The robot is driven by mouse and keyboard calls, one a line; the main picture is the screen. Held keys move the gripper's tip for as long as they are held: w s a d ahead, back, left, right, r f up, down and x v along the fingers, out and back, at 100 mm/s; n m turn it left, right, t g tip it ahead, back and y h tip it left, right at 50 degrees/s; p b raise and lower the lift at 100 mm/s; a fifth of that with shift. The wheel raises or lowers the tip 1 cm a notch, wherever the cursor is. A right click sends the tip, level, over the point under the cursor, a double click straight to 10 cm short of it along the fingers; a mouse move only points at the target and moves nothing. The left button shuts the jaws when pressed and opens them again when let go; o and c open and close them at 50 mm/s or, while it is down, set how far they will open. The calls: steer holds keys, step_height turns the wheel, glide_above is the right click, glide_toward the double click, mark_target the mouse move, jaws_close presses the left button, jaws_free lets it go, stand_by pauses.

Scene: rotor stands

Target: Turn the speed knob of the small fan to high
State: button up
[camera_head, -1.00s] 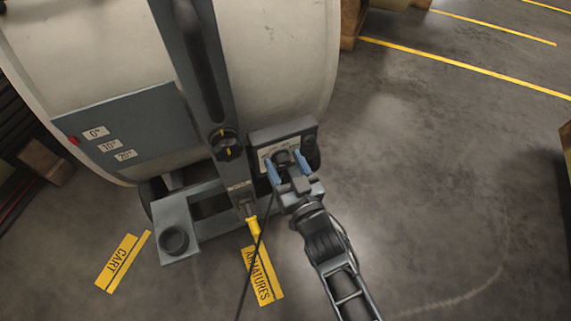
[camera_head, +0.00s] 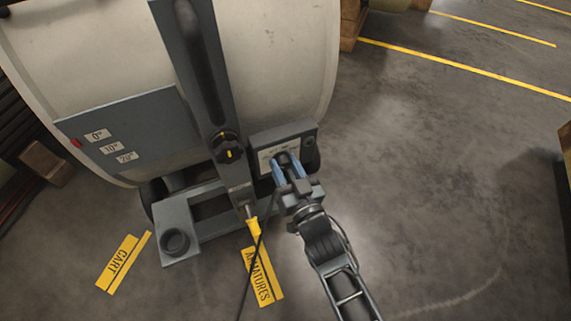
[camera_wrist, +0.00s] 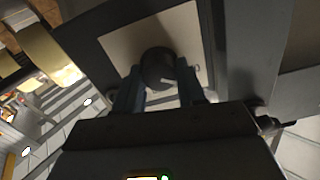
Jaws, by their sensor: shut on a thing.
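A grey control box (camera_head: 301,135) with a pale front panel stands beside the large white drum. A dark round knob (camera_head: 285,158) sticks out of that panel. In the wrist view the knob (camera_wrist: 158,68) sits in front of the pale plate (camera_wrist: 118,48). My gripper (camera_head: 288,168) has its blue fingers shut on the knob, one on each side; they also show in the wrist view (camera_wrist: 160,92). The panel's markings are too small and partly covered, so I cannot read the knob's setting. Nothing in view is clearly marked as the small fan.
A grey strut with a black knob (camera_head: 229,149) stands left of the box. A yellow-handled part (camera_head: 252,226) and a black cable hang below it. A grey foot with a black cup (camera_head: 175,242) lies further left. The floor to the right is clear.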

steer(key=m+p, duration=0.2)
steer(key=m, duration=0.2)
steer(key=shift+r+m+p, duration=0.15)
steer(key=shift+m+p, duration=0.25)
steer(key=m+p, duration=0.2)
steer(key=m, duration=0.4)
steer(key=shift+w+d, duration=0.1)
steer(key=m, duration=0.6)
steer(key=shift+w+f+m+p, duration=0.1)
steer(key=shift+f+m+p, duration=0.1)
steer(key=shift+m+p, duration=0.2)
steer(key=m, duration=0.5)
steer(key=shift+f, duration=0.15)
steer(key=shift+d+m, duration=0.1)
steer(key=shift+m, duration=0.3)
steer(key=o, duration=1.1)
steer(key=shift+c, duration=0.2)
steer(key=p+v, duration=0.2)
steer(key=v, duration=0.6)
steer(key=shift+p, duration=0.4)
